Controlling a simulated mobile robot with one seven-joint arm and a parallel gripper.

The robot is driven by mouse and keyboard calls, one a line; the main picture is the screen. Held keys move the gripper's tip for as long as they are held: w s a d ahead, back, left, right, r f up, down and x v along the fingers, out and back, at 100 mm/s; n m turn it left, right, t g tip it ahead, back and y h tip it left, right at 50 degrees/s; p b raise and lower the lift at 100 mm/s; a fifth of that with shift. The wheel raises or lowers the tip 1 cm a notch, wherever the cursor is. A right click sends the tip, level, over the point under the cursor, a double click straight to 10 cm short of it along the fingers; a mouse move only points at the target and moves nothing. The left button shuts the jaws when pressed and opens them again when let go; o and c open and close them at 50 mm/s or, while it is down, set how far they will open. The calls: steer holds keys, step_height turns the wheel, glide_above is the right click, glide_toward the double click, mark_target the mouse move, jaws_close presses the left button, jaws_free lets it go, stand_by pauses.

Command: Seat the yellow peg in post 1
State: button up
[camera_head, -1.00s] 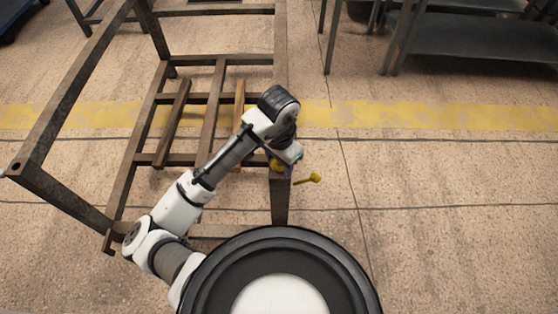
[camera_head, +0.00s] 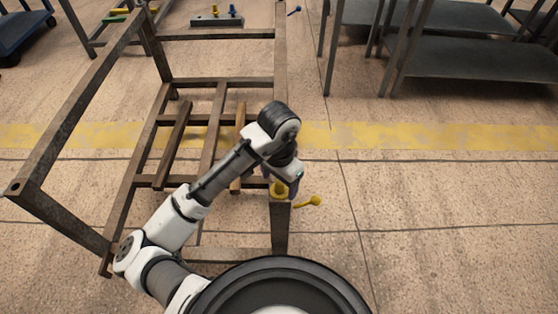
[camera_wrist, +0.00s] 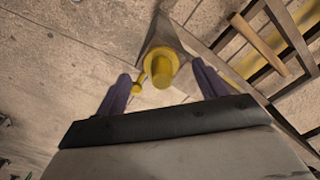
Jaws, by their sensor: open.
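The yellow peg (camera_wrist: 161,66) stands upright with its wide collar at the top of a brown metal post (camera_wrist: 160,30) in the wrist view. In the head view the peg (camera_head: 278,190) shows at the post's top (camera_head: 280,225), partly hidden by my gripper. How deep it sits cannot be told. My gripper (camera_wrist: 160,76) is open, with one purple finger on each side of the peg and gaps on both sides. In the head view my gripper (camera_head: 290,185) is just above the post. A yellow ball-ended lever (camera_head: 310,201) sticks out to the right of the post.
The brown rack frame (camera_head: 150,50) spreads left of and behind the post. A grey block (camera_head: 216,21) with blue and orange pegs lies at the back, near a blue ball-ended lever (camera_head: 294,10). Grey shelving (camera_head: 460,65) stands back right. Floor to the right is clear.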

step_height(320, 180, up, 11)
steer(key=p, duration=0.1)
stand_by(0.6)
